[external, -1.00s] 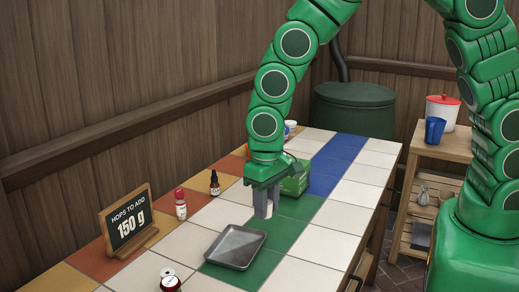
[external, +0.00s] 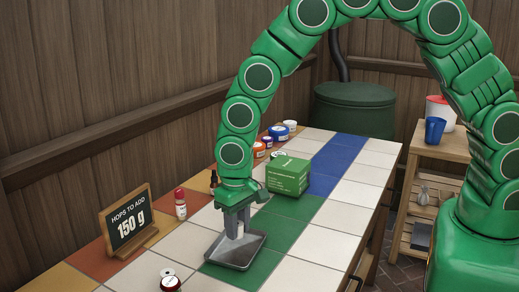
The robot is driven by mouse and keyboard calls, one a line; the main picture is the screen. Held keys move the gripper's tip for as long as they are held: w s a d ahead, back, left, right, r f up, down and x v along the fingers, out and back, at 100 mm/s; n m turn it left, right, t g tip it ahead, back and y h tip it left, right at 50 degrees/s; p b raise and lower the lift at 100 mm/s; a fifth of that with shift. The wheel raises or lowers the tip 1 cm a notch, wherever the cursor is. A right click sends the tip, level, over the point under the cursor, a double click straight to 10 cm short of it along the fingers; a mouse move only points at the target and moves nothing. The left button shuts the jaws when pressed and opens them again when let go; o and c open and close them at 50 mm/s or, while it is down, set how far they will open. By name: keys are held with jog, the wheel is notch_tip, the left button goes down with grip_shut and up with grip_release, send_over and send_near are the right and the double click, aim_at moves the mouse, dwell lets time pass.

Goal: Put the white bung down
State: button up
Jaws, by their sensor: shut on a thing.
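The white bung (external: 240,231) is a small pale piece between the grey fingers of my gripper (external: 237,229). My gripper is shut on it and points down at the back part of the grey metal tray (external: 232,261) on the tiled table. The bung shows low between the fingers, over the tray. I cannot tell whether it touches the tray floor. The fingers hide part of the bung and the tray's back rim.
A green box (external: 288,175) stands behind my gripper. A red-capped bottle (external: 181,205) and a hops sign (external: 128,220) stand to the left. Several tubs (external: 279,132) stand at the back, and a dark red lidded item (external: 170,284) is at the front. Green tiles right of the tray are clear.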

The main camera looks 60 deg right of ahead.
jog(key=shift+w+a+f, duration=0.1)
jog(key=shift+w+f, duration=0.05)
jog(key=shift+f, duration=1.6)
jog(key=o, duration=1)
jog(key=shift+f, duration=0.1)
